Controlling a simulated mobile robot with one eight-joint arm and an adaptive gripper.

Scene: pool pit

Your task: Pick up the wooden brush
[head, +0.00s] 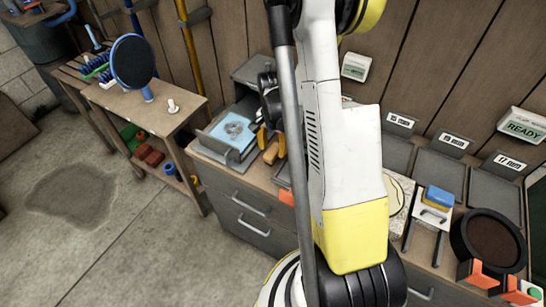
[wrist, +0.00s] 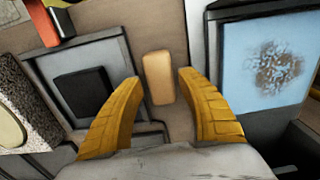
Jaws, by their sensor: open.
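A small tan block with rounded corners, which looks like the wooden brush (wrist: 158,72), lies on the brown worktop in the wrist view. Its bristles cannot be made out. My gripper (wrist: 157,84) is open, with one yellow finger to the left of the block and one to the right. A strip of worktop shows between the block and each fingertip, and nothing is held. In the head view my gripper (head: 271,142) is over the left part of the bench, partly behind my arm.
A grey tray with a dark square (wrist: 82,91) lies left of the block. A bin with a light blue patterned item (wrist: 262,62) is at its right, close to the right finger. The bench's right part holds a blue-and-yellow sponge (head: 438,197) and a round dark pan (head: 490,240).

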